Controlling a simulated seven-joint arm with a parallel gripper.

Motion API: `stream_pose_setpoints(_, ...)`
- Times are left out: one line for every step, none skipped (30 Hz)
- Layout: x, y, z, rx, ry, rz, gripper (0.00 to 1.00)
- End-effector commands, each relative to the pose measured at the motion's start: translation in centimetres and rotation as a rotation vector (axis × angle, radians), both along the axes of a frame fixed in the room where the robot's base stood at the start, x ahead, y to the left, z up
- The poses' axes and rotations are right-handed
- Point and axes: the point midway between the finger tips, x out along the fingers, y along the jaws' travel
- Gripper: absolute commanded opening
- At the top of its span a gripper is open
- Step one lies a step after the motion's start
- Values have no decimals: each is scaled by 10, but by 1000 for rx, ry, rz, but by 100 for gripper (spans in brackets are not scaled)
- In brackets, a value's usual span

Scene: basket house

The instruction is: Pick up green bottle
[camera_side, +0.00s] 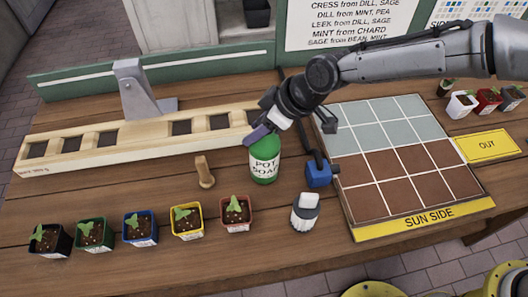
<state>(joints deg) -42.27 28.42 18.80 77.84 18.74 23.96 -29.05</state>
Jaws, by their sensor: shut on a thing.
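The green bottle (265,168) stands upright on the wooden table, left of the grid board, with a white label reading "POT SOAK". My gripper (266,130) comes in from the upper right and is shut on the top of the bottle. The fingers hide the bottle's cap and neck. The base of the bottle looks to be on or very close to the table; a small gap cannot be told from this view.
A wooden peg (204,172) is on the left. Several potted seedlings line the front; a slotted wooden rack (100,158) lies behind. The "SUN SIDE" grid board (420,222) is right.

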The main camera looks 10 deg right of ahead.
Motion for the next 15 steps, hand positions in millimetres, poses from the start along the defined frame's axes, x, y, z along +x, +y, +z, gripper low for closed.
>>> stream_pose_setpoints(-2, -2, -6, -9, 11, 1, 0)
stream_pose_setpoints(-2, -2, -6, -9, 11, 1, 0)
stream_pose_setpoints(-2, -2, -6, -9, 11, 1, 0)
stream_pose_setpoints(-2, -2, -6, -10, 12, 1, 0)
stream_pose_setpoints(-2, -2, -6, -10, 12, 1, 0)
stream_pose_setpoints(-1, -1, -3, -6, 7, 0, 0)
stream_pose_setpoints(-1, -2, -3, -6, 7, 0, 0)
stream_pose_setpoints(-2, -1, -3, -6, 7, 0, 0)
stream_pose_setpoints(-2, -2, -3, -6, 8, 1, 0)
stream_pose_setpoints(-2, -1, -4, -7, 8, 1, 0)
stream_pose_setpoints(-2, -2, -4, -7, 8, 1, 0)
stream_pose_setpoints(-2, -1, -3, -7, 8, 1, 0)
stream_pose_setpoints(-2, -1, -2, -6, 8, 1, 0)
stream_pose_setpoints(-1, -1, -1, -6, 7, 0, 0)
stream_pose_setpoints(-1, -1, 3, -5, 5, 1, 0)
